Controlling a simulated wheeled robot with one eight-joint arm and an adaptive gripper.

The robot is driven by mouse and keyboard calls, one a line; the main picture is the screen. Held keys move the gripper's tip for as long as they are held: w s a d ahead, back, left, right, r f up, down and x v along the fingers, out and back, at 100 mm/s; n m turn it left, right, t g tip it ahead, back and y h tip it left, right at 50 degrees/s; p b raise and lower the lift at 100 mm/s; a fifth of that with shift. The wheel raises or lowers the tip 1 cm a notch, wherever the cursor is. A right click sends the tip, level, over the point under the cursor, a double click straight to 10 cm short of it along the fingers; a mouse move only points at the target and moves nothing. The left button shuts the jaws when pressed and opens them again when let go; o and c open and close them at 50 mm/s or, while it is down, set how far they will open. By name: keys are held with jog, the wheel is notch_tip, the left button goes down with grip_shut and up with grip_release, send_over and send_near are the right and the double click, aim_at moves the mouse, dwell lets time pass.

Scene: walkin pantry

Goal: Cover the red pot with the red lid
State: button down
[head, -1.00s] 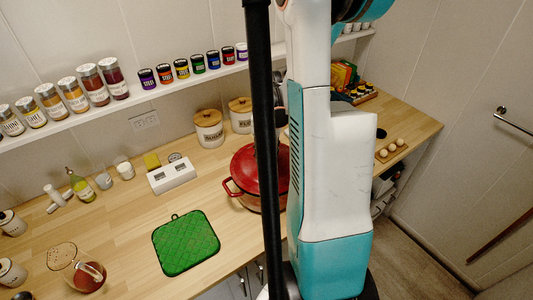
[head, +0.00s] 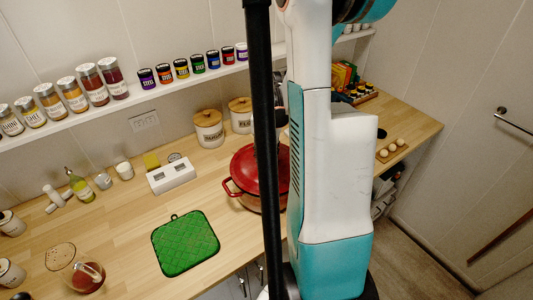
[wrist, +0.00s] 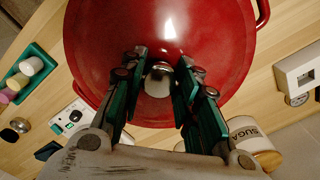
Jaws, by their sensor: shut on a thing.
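The red lid (wrist: 205,40) fills the top of the wrist view, with a silver knob (wrist: 158,80) at its middle. My gripper (wrist: 160,77) is shut on this knob, one finger on each side. In the head view, the red lid (head: 246,165) lies over the red pot (head: 243,202), whose left handle sticks out. A red loop handle (wrist: 262,12) also shows beside the lid in the wrist view. My arm and a dark post hide the right part of the pot, and my gripper is hidden there. I cannot tell whether the rim is fully seated.
Wooden-lidded canisters (head: 208,130) stand behind the pot. Eggs in a holder (head: 391,149) are at the right. A spice shelf (head: 140,95) runs along the wall.

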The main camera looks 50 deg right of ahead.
jog(key=shift+f+b, duration=0.55)
jog(key=shift+b, duration=0.2)
dwell(1.2)
jog(key=c, duration=1.1)
grip_release()
jog(key=shift+r, duration=0.1)
notch_tip(320, 180, up, 12)
jog(key=shift+f, duration=0.1)
